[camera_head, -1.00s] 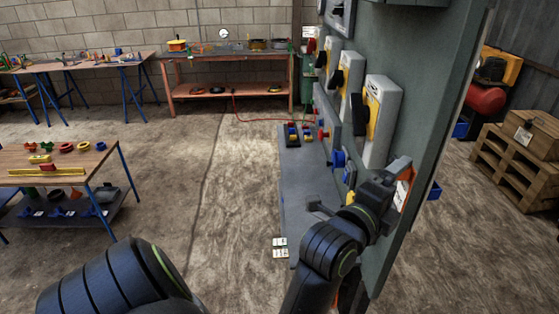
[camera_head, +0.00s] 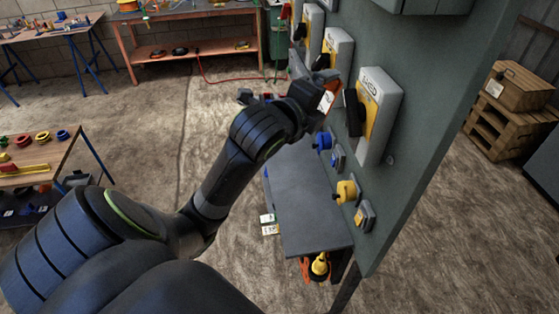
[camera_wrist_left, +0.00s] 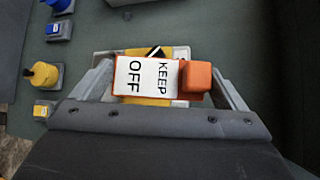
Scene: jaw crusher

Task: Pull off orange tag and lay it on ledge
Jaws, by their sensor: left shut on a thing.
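The orange tag (camera_head: 329,97) has a white face; in the left wrist view the tag (camera_wrist_left: 146,77) reads KEEP OFF and has an orange block at its right end. My left gripper (camera_head: 318,93) is shut on it, with one finger at each end in the left wrist view (camera_wrist_left: 165,82). The tag is in front of the grey panel, near a yellow-and-grey switch box (camera_head: 375,115); I cannot tell whether it touches the box. The grey ledge (camera_head: 308,205) juts out below, with its near part bare. My right gripper is not in view.
A blue knob (camera_head: 322,140) and a yellow knob (camera_head: 346,191) stick out of the panel (camera_head: 425,120) above the ledge. White cards (camera_head: 268,223) show beside the ledge's left edge. A yellow-and-black thing (camera_head: 320,267) is under its near end. Wooden crates (camera_head: 512,110) stand right.

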